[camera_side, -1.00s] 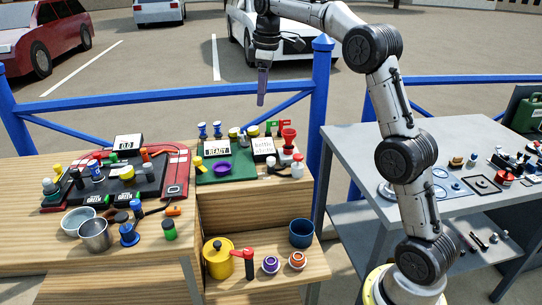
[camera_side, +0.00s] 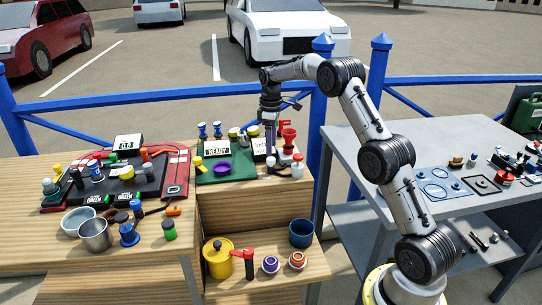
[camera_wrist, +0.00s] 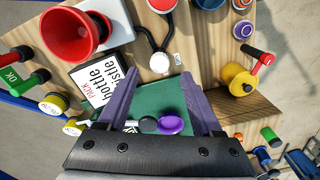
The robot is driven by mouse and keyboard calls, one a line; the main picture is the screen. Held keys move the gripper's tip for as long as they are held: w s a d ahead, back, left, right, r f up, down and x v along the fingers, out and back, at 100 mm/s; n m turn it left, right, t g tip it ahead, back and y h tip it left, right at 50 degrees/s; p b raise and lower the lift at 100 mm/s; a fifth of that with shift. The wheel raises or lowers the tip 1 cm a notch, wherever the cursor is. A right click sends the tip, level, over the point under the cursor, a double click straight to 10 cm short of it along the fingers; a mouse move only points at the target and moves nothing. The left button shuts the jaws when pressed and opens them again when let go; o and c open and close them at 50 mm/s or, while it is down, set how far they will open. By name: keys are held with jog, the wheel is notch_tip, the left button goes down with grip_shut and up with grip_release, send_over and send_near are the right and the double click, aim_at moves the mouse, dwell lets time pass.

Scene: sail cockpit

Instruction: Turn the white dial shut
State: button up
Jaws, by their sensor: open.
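A small white round knob (camera_wrist: 160,63), which looks like the white dial, sits on the wooden top beside a dark curved piece. In the side view a small whitish piece (camera_side: 271,161) shows at about the same place, partly hidden. In the side view my gripper (camera_side: 269,151) hangs low beside the lettered card. Contact with the knob cannot be told.
A red funnel (camera_side: 288,135) and a white bottle (camera_side: 297,168) stand close on the right. A lettered card (camera_wrist: 97,88) and green mat (camera_side: 240,172) are beside my fingers. A purple dish (camera_side: 221,168) lies on the mat. The yellow pot (camera_side: 218,262) stands on the lower shelf.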

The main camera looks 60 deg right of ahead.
aim_at(271, 158)
jog(key=shift+f, duration=2.35)
grip_shut()
